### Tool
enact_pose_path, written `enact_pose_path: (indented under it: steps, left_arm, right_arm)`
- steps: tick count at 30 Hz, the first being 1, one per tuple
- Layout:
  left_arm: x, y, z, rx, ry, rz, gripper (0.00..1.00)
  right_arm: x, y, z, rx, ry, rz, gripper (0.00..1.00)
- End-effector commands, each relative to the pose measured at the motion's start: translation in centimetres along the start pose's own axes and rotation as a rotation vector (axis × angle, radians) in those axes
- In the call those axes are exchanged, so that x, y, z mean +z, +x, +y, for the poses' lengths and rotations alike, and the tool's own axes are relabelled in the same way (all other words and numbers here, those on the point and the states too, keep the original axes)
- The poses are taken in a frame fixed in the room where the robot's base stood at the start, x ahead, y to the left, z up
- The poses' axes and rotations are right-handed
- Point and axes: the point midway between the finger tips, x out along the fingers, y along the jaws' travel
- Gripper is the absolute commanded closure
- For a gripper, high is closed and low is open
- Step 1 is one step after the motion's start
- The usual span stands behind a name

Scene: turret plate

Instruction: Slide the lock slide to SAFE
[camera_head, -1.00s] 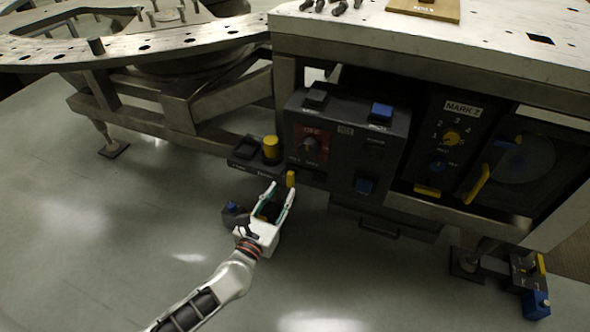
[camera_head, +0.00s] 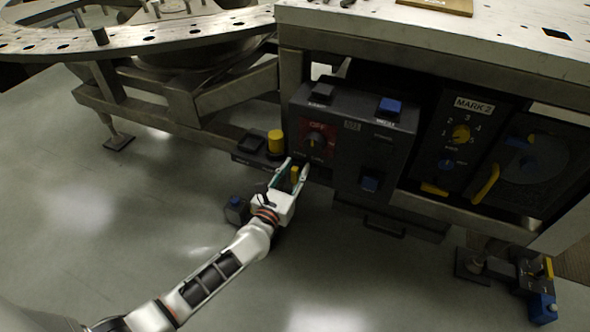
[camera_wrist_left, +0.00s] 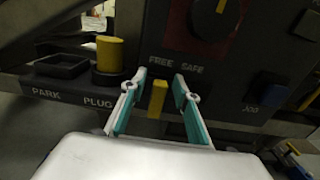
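The lock slide is a small yellow tab (camera_wrist_left: 157,98) on the underside edge of the dark control panel (camera_wrist_left: 222,82). It sits below the word FREE, with SAFE to its right in the left wrist view. In the head view my left gripper (camera_head: 297,166) is at the panel's lower left corner. My right gripper is not in view.
Left of the tab are a yellow plug (camera_wrist_left: 110,54) labelled PLUG and an empty dark PARK holder (camera_wrist_left: 62,66). A knob (camera_wrist_left: 216,16) on a red plate is above, and a blue JOG button (camera_wrist_left: 268,88) is to the right. Open floor lies in front.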

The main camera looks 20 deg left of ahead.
Motion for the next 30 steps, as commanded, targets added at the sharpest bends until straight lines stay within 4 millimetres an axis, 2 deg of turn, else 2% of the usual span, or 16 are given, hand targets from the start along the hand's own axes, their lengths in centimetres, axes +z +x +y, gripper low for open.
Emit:
enact_pose_path:
  steps: [1,3,4,11,19,27,28,29,30]
  left_arm:
    - [0.0,0.0,0.0,0.000,0.000,0.000,0.80]
    - [0.0,0.0,0.0,0.000,0.000,0.000,0.98]
    - [0.0,0.0,0.0,0.000,0.000,0.000,1.00]
    - [-0.1,-0.1,-0.5,-0.001,-0.002,0.001,1.00]
    - [-0.1,-0.1,-4.4,-0.001,-0.003,0.002,1.00]
    - [-0.1,-0.1,-4.7,-0.005,0.000,0.002,1.00]
    - [-0.1,-0.1,-4.7,-0.005,0.000,0.002,0.79]
    - [-0.1,-0.1,-4.7,-0.005,0.000,0.002,0.72]
    - [-0.1,-0.1,-4.7,-0.005,0.000,0.002,0.69]
  right_arm:
    - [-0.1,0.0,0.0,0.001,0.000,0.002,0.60]
    - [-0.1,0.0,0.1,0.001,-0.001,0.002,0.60]
    - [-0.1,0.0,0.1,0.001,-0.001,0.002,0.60]
    - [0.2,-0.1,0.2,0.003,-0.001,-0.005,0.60]
    - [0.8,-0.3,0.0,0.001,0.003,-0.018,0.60]
    - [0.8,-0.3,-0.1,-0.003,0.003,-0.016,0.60]
    - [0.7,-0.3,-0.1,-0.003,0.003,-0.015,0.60]
    - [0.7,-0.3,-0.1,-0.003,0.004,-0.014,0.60]
    - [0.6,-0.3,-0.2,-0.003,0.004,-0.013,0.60]
